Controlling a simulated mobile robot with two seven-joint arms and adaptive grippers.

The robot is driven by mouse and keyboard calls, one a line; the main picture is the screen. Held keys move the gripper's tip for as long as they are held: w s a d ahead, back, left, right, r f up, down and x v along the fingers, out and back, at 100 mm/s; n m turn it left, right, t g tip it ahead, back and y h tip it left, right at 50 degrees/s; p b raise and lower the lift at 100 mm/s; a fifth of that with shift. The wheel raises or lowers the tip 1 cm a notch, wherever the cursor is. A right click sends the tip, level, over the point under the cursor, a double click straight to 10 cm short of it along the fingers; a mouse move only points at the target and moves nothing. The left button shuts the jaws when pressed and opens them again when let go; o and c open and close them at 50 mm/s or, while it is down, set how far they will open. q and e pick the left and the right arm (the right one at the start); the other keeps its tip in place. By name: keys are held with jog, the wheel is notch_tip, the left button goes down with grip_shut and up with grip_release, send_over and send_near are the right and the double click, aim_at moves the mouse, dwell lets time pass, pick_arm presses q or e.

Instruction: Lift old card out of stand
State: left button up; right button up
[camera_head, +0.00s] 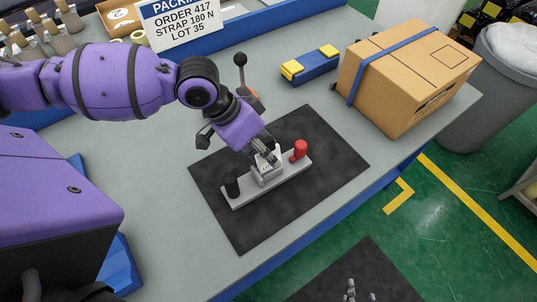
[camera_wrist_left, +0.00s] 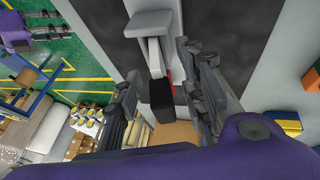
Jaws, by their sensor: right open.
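A white card (camera_head: 182,22) printed "ORDER 417, STRAP 180 N, LOT 35" stands upright at the back of the table, its top cut off by the frame. I cannot make out its stand. My left gripper (camera_head: 266,157) is far from it, down at a grey bar-shaped tool (camera_head: 248,191) with a black and a red end. My right gripper (camera_head: 360,293) shows at the bottom edge, open and empty.
The grey tool lies on a dark mat (camera_head: 335,150). A strapped cardboard box (camera_head: 405,75) and a blue block with yellow ends (camera_head: 310,65) stand behind it. A grey bin (camera_head: 490,90) stands beyond the table.

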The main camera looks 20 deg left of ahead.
pick_arm(q)
grip_shut()
